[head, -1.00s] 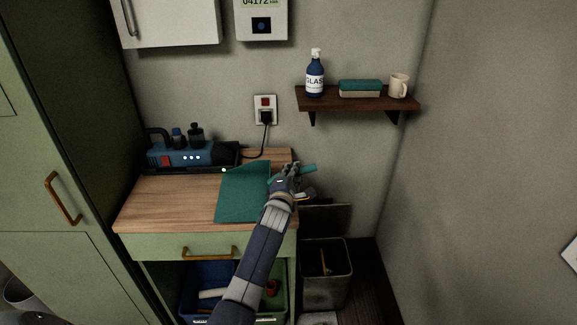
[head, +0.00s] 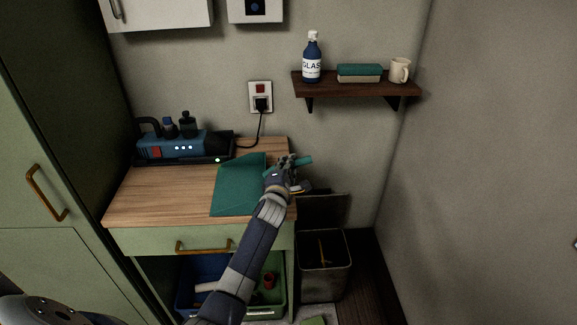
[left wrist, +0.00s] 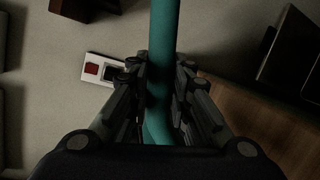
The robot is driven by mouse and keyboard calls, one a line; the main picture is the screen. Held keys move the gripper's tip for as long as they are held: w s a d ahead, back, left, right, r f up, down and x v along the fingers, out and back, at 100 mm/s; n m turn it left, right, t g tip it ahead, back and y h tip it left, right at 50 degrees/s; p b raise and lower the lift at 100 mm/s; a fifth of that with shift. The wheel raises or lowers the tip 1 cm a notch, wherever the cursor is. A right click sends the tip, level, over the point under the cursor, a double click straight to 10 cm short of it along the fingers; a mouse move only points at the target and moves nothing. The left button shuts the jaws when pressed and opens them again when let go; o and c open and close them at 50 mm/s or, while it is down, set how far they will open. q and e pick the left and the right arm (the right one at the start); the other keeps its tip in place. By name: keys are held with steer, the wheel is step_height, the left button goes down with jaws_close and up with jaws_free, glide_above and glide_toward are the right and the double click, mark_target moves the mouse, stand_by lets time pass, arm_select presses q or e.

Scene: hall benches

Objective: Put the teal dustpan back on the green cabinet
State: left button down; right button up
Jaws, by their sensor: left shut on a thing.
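The teal dustpan (head: 238,190) is at the right part of the wooden top of the green cabinet (head: 150,203). Its flat pan is over the top, and its handle points to the right. I cannot tell whether the pan touches the wood. My left gripper (head: 287,167) is shut on the dustpan's handle near the top's right edge. In the left wrist view the teal handle (left wrist: 163,60) runs between the fingers of the gripper (left wrist: 160,90). My right gripper is not in view.
A blue device on a dark base (head: 180,147) stands at the back left of the top. A socket with a plug (head: 261,97) is on the wall. A shelf (head: 350,88) holds a bottle, a sponge-like block and a mug. An open bin (head: 325,265) stands right of the cabinet.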

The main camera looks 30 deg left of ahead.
arm_select(q)
steer(key=c, duration=1.5)
jaws_free()
steer(key=shift+w+f, duration=0.1)
steer(key=shift+f, duration=0.05)
steer(key=shift+o, duration=0.2)
steer(key=shift+r, duration=0.25)
steer(key=v, duration=1)
steer(key=shift+v, duration=1)
